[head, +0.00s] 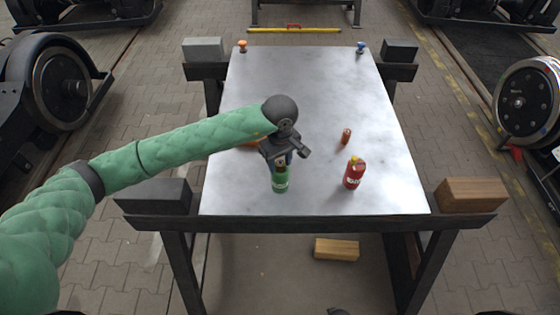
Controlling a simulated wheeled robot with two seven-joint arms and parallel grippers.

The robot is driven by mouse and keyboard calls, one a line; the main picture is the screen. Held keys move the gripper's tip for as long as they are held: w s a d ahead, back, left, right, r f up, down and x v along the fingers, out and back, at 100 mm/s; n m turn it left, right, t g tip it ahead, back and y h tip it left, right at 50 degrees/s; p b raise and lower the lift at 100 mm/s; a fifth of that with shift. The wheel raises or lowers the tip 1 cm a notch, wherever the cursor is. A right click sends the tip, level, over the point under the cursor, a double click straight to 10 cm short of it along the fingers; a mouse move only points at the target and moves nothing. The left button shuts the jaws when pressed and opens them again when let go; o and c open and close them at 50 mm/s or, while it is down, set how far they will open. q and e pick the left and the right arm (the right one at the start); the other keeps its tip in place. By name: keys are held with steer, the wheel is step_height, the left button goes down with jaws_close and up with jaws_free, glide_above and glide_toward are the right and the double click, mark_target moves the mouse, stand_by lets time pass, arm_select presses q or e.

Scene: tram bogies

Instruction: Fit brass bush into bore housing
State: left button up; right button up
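My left gripper (282,160) points down over the near middle of the grey metal table. Its fingertips are at the top of a small green bottle (280,182); I cannot tell whether they are closed on it. A small copper-brown cylinder (346,136), which may be the brass bush, stands right of the gripper, apart from it. An orange thing (252,145) is mostly hidden behind my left forearm; I cannot tell what it is. I cannot make out a bore housing. My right gripper is not in view.
A red bottle with a yellow top (354,175) stands right of the green bottle. An orange knob (242,46) and a blue one (360,47) are at the table's far corners. The tabletop (305,85) is clear at the back. A wooden block (337,249) lies below the near edge.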

mark_target(280, 163)
arm_select(q)
steer(key=shift+o, duration=0.4)
steer(key=shift+r, duration=0.15)
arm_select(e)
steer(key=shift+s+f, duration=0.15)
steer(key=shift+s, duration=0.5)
arm_select(q)
steer(key=shift+r, duration=0.45)
steer(key=shift+r+b, duration=0.25)
steer(key=shift+b, duration=0.1)
steer(key=shift+r, duration=0.35)
step_height(280, 163, up, 10)
steer(key=b, duration=0.4)
steer(key=shift+b, duration=0.3)
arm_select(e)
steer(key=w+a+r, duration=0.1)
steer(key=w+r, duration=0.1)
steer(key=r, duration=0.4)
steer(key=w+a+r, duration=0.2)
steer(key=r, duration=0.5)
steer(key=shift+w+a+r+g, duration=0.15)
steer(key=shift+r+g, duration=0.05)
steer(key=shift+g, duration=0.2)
